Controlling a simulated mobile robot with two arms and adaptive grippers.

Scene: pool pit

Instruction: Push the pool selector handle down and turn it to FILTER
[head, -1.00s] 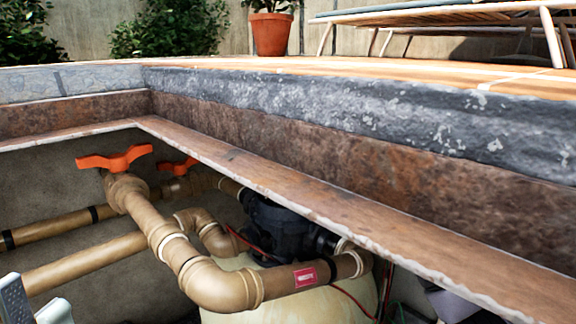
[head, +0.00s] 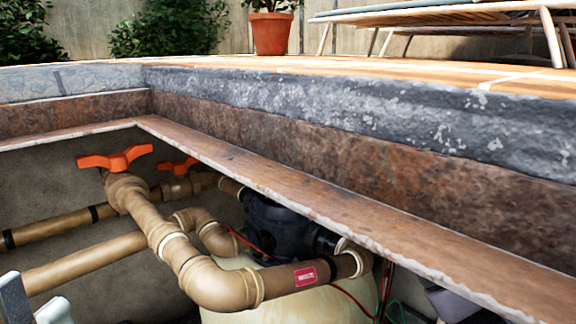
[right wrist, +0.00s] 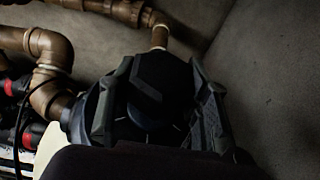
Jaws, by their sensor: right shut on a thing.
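The black pool selector valve (head: 278,228) sits on top of a cream tank, under the rusty pit edge in the head view. In the right wrist view its dark handle (right wrist: 158,82) lies between the two fingers of my right gripper (right wrist: 158,108), which is shut on it. The picture is dark, and the handle's angle and any FILTER marking cannot be read. In the head view my right gripper is hidden behind the ledge. The tips of my left gripper (head: 36,304) show at the bottom left corner, apart and empty.
Brown pipes (head: 160,235) with orange valve handles (head: 115,158) run left of the selector. The cream tank (head: 330,305) stands below it. The rusty ledge (head: 300,215) overhangs the pit. Thin red wires hang near the valve. A potted plant (head: 271,32) stands on the deck behind.

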